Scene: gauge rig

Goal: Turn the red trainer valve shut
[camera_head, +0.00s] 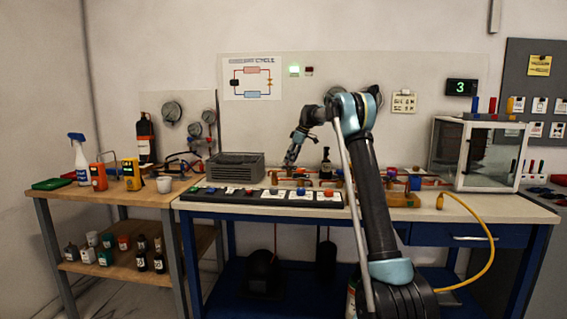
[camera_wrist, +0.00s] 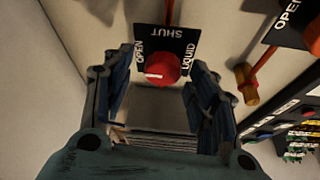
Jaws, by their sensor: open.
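In the wrist view the red valve knob (camera_wrist: 163,69) sits on a black plate (camera_wrist: 181,42) lettered OPEN at left, SHUT at top and LIQUID at right. The knob's white mark points left, towards the OPEN side. My gripper (camera_wrist: 164,62) is open, with one finger to the left and one to the right of the knob. I cannot tell whether either finger touches it. In the head view my gripper (camera_head: 291,158) points down over the bench; I cannot make out the red knob there.

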